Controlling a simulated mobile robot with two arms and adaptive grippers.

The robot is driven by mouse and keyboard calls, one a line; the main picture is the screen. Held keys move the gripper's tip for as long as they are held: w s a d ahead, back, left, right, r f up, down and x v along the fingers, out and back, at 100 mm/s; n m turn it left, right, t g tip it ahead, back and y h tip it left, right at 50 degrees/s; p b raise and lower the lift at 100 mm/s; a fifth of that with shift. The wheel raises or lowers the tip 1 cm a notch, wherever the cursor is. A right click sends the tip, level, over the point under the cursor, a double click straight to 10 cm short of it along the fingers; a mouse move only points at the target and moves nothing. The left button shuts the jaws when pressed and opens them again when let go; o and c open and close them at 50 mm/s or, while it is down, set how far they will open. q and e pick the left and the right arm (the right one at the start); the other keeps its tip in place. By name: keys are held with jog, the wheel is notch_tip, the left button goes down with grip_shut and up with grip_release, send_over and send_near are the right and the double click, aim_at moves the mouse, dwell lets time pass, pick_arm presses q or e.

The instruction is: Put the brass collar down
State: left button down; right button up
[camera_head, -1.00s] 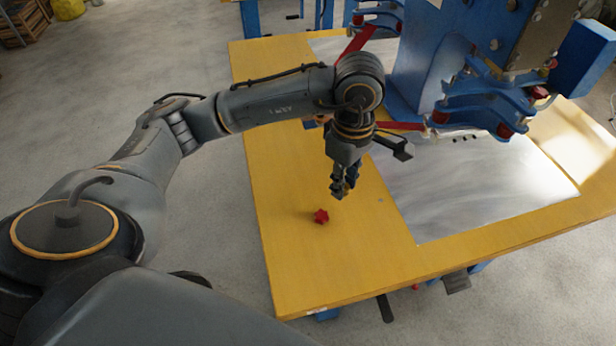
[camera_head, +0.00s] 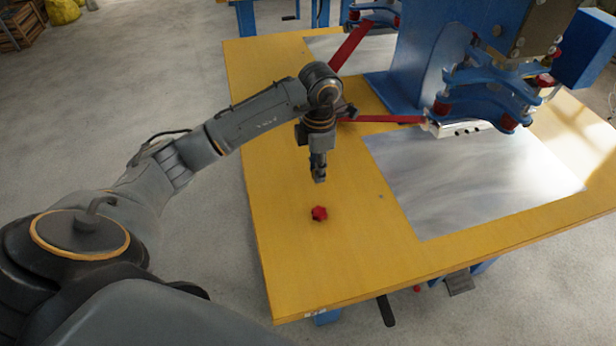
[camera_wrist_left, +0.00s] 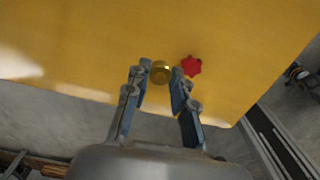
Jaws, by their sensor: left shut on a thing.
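My left gripper (camera_head: 319,179) points down above the yellow table (camera_head: 350,270), a little behind a red star-shaped knob in the head view. In the left wrist view the brass collar (camera_wrist_left: 160,72), a small gold ring, sits between the fingertips of my left gripper (camera_wrist_left: 159,74), which is shut on it. The collar cannot be made out in the head view, where the fingers hide it. The gap between collar and tabletop is hard to judge. My right gripper is in neither view.
The red knob (camera_head: 319,213) lies on the table close to my left gripper; it also shows in the left wrist view (camera_wrist_left: 192,65). The table's front left is clear.

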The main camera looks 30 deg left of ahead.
pick_arm(q)
send_over(308, 188)
notch_tip(308, 188, down, 5)
jog(key=shift+d, duration=0.15)
notch_tip(308, 188, down, 3)
jog(key=shift+f+p, duration=0.1)
jog(key=shift+p, duration=0.45)
jog(key=shift+f, duration=0.1)
jog(key=shift+f, duration=0.1)
jog(key=c, duration=1.6)
grip_release()
jog(key=shift+f, duration=0.1)
jog(key=o, duration=0.5)
